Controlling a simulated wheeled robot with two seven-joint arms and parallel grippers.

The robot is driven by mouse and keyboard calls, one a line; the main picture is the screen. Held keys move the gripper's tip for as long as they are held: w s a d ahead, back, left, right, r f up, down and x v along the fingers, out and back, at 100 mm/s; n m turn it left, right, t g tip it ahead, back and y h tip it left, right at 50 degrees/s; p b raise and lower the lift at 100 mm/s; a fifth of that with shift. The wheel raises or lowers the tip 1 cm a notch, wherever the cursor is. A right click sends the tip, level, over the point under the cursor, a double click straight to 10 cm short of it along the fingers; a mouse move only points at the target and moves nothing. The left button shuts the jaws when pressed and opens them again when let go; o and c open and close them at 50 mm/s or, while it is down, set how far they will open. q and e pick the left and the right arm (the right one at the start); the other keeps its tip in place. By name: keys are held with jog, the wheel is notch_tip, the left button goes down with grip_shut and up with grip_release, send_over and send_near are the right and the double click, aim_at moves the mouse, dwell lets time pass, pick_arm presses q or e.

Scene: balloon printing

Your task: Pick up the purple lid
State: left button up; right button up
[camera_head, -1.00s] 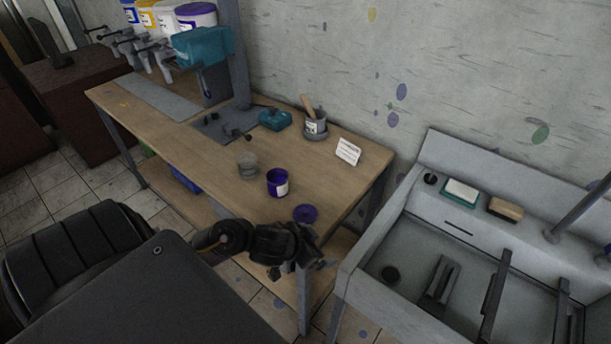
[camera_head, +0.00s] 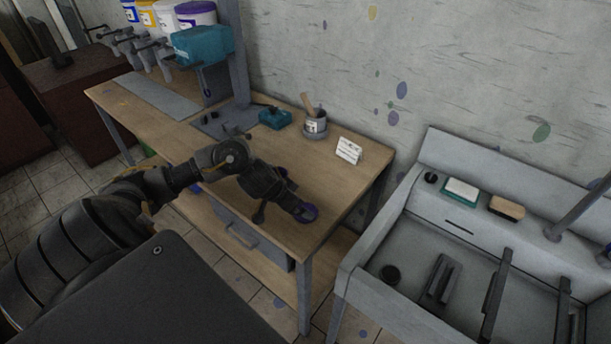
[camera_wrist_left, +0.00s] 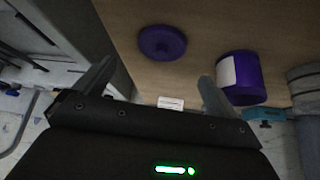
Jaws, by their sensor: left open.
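The purple lid (camera_head: 309,212) lies flat on the wooden table near its front right corner, partly covered by my left gripper in the head view. In the left wrist view the lid (camera_wrist_left: 162,43) shows whole, as a round disc ahead of and between the fingers. My left gripper (camera_head: 298,208) is open and empty, with its two fingers (camera_wrist_left: 152,82) spread apart and short of the lid in the wrist view. A purple jar (camera_wrist_left: 240,78) with a white label stands beside the lid; my arm hides it in the head view. My right gripper is not in view.
The wooden table (camera_head: 345,185) has a small white card (camera_head: 348,150), a grey cup with a wooden tool (camera_head: 315,125) and a teal item (camera_head: 275,118) at the back. A grey sink (camera_head: 350,270) stands close on the right.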

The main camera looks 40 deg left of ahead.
pick_arm(q)
jog(key=shift+b+x, duration=0.4)
jog(key=shift+x, duration=2.75)
jog(key=shift+a, duration=0.1)
jog(key=c, duration=1)
